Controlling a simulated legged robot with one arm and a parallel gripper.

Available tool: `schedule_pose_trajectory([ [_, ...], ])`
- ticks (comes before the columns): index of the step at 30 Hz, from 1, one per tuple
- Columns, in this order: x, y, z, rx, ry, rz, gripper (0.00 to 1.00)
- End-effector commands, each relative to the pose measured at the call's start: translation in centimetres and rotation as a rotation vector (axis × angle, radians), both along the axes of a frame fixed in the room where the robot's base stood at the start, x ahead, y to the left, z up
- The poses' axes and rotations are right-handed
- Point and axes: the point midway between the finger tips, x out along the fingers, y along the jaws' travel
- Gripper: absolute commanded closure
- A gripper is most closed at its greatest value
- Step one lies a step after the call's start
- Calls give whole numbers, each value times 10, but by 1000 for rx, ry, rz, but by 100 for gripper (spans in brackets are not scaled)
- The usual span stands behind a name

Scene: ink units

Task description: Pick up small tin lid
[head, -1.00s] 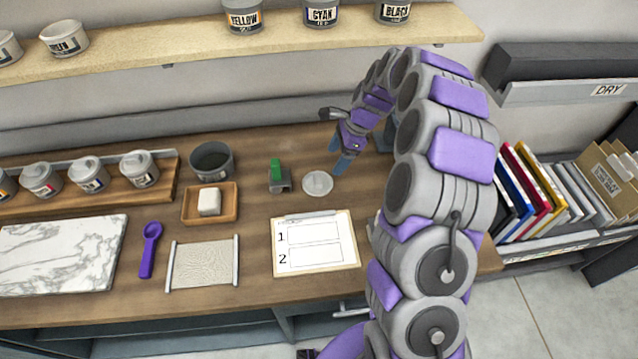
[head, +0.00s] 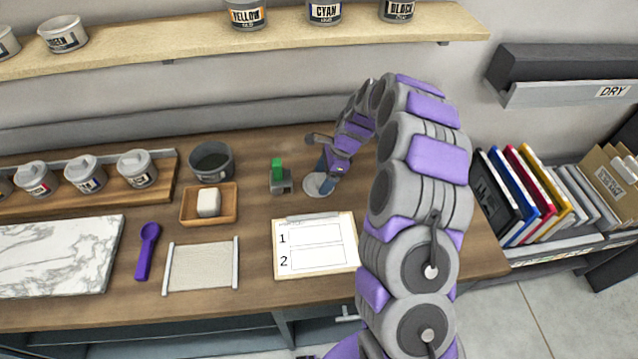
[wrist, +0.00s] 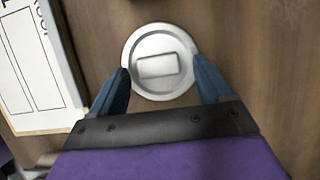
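The small tin lid (wrist: 160,42) is a round, pale grey disc with a raised rim and a rectangular handle (wrist: 158,66) in its middle. It lies flat on the wooden bench, and in the head view (head: 315,185) my gripper partly covers it. My gripper (wrist: 162,82) is open in the wrist view, with one blue finger at each side of the lid's near edge. The fingers straddle the lid's near part, and the handle lies between and slightly beyond their tips. I cannot tell whether the fingers touch the rim. In the head view my gripper (head: 326,184) points down at the lid.
A small grey block with a green top (head: 279,178) stands just left of the lid. A clipboard (head: 347,260) lies in front. A wooden tray with a white block (head: 188,214) and a dark pot (head: 212,162) are further left. Bare bench lies right of the lid.

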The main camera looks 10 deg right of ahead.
Motion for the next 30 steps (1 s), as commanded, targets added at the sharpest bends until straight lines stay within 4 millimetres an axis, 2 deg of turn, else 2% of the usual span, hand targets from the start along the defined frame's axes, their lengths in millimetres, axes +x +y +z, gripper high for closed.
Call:
schedule_pose_trajectory([
  [2, 0, 0, 0, 0, 0, 0, 29],
  [9, 0, 0, 0, 0, -1, -1, 52],
  [18, 0, 0, 2, 0, -1, 0, 52],
  [19, 0, 0, 3, 0, -2, -1, 56],
  [20, 1, 0, 4, 0, -2, -1, 86],
  [22, 1, 0, 9, 0, -2, -1, 92],
  [30, 1, -1, 41, 0, -5, -3, 92],
])
